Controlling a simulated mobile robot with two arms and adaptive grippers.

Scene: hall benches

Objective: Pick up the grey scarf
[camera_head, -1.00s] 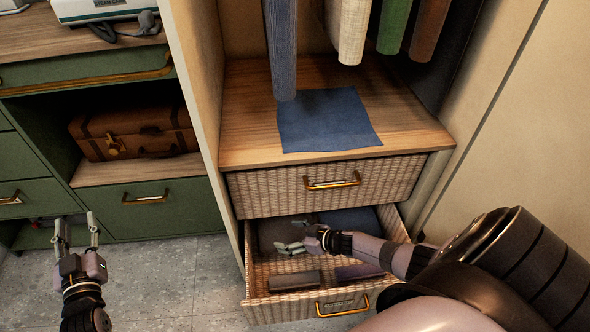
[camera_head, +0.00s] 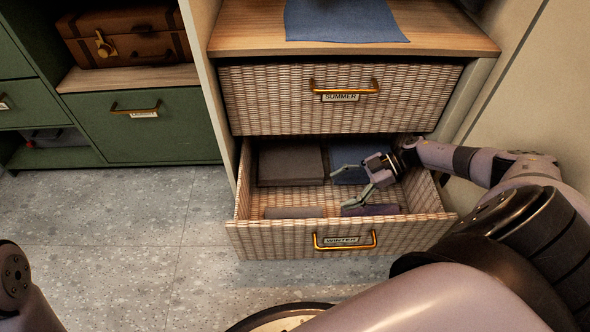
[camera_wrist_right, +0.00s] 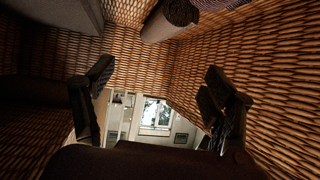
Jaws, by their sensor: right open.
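The open lower drawer (camera_head: 245,238), labelled WINTER, holds a grey-brown roll (camera_head: 292,212) at front left, which looks like the grey scarf. A purple-grey roll (camera_head: 375,210) lies at front right. My right gripper (camera_head: 343,187) is open and empty over the right half of the drawer, its fingers pointing left, the lower one near the purple-grey roll. In the right wrist view the open fingers (camera_wrist_right: 157,85) have woven walls around them, and a greyish roll (camera_wrist_right: 172,20) shows at the top. I cannot tell which roll this is. My left gripper is out of view.
A dark folded cloth (camera_head: 290,165) and a blue folded cloth (camera_head: 350,174) lie at the drawer's back. The shut SUMMER drawer (camera_head: 270,100) is directly above, with a blue cloth (camera_head: 340,20) on the shelf over it. Floor (camera_head: 130,240) at left is clear.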

